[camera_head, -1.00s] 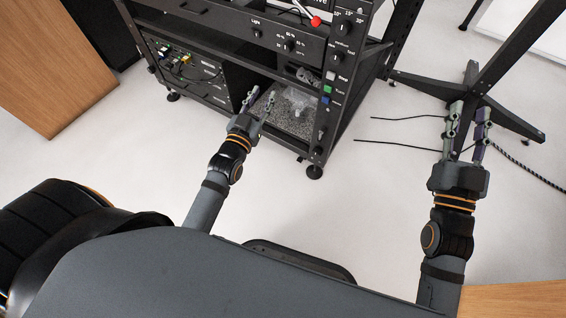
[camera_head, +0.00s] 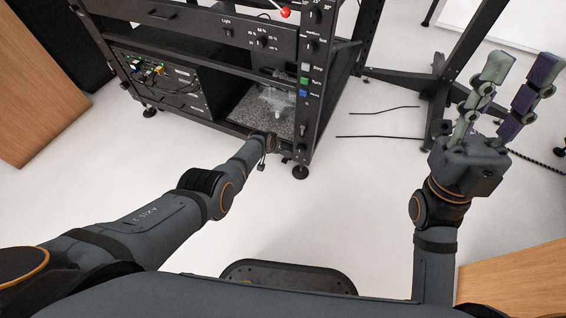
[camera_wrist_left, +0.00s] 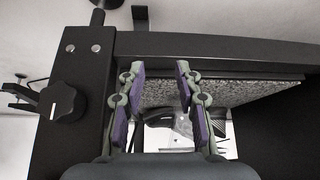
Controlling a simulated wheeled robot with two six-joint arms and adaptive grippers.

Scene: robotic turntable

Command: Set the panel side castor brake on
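The black rack (camera_head: 215,128) stands ahead with its control panel post (camera_head: 308,85) at its right front. A small black foot or castor (camera_head: 300,171) shows under the panel-side corner; a brake lever on it is too small to tell. My left gripper is at the rack's lower front edge beside that corner, its fingers mostly hidden in the head view. In the left wrist view my left gripper (camera_wrist_left: 163,95) is open, fingers apart and empty, before the speckled shelf (camera_wrist_left: 225,92). A black knob (camera_wrist_left: 62,102) sits left of it. My right gripper (camera_head: 520,68) is open and empty.
Another castor (camera_head: 150,111) is under the rack's left side. Dark cables (camera_head: 380,137) lie on the floor to the right, near a black stand (camera_head: 437,85). Wooden furniture (camera_head: 45,85) is at left and a wooden surface (camera_head: 515,275) at lower right. The floor before the rack is clear.

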